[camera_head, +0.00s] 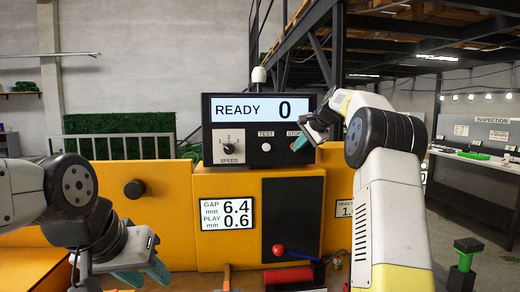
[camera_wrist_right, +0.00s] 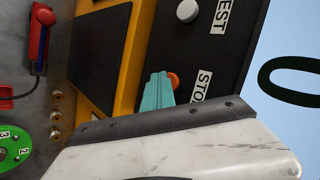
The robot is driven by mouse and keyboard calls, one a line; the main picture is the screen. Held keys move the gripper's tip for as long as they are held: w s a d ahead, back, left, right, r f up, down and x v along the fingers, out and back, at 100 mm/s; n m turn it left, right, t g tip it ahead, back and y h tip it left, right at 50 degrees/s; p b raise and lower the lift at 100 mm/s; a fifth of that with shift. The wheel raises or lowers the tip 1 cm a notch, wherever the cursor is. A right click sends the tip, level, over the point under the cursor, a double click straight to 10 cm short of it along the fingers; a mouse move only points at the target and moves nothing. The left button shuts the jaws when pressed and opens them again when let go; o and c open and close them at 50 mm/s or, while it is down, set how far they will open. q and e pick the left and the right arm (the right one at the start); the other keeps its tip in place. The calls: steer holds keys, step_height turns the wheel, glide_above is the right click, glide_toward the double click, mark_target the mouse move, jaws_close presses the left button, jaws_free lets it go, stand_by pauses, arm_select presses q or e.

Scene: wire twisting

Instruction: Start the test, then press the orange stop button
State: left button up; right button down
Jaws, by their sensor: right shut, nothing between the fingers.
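The control box (camera_head: 212,160) has a display (camera_head: 250,109) reading READY 0. Below it are a speed knob (camera_head: 229,147), a white TEST button (camera_head: 266,146) and the STOP label. The orange stop button (camera_wrist_right: 174,80) shows in the right wrist view, partly behind my fingertips; in the head view my right gripper hides it. My right gripper (camera_head: 299,144) is shut and empty, its teal fingertips (camera_wrist_right: 158,90) right by the stop button; I cannot tell whether they touch it. The TEST button also shows in the wrist view (camera_wrist_right: 187,10). My left gripper (camera_head: 143,275) is open and empty, low at left.
The yellow machine body (camera_head: 215,245) carries a GAP 6.4, PLAY 0.6 panel (camera_head: 226,215) and a black panel (camera_head: 291,215). A red-knobbed lever (camera_head: 278,250) and a red cylinder (camera_head: 289,276) are low in front.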

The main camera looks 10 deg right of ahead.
stand_by(0.3)
steer(key=shift+s, duration=0.8)
steer(key=shift+s, duration=0.1)
steer(key=shift+s, duration=2.4)
steer(key=shift+s, duration=0.1)
steer(key=s+a+f+n+g, duration=0.1)
steer(key=s+a+n, duration=0.25)
steer(key=s, duration=0.55)
steer(key=s+a+f+n, duration=0.1)
steer(key=s+a+n, duration=0.1)
steer(key=s+a, duration=0.5)
steer(key=s+f+n, duration=0.2)
steer(key=s+f, duration=0.2)
steer(key=s, duration=0.4)
steer(key=s+f+n+g+h, duration=0.1)
steer(key=s+f, duration=0.3)
steer(key=s, duration=0.4)
steer(key=s+a+f+n, duration=0.1)
steer(key=s+f+n, duration=0.2)
steer(key=s+f, duration=0.2)
steer(key=s, duration=0.3)
steer(key=shift+s+g+h, duration=0.25)
steer(key=shift+g+h, duration=0.05)
steer(key=shift+g, duration=0.1)
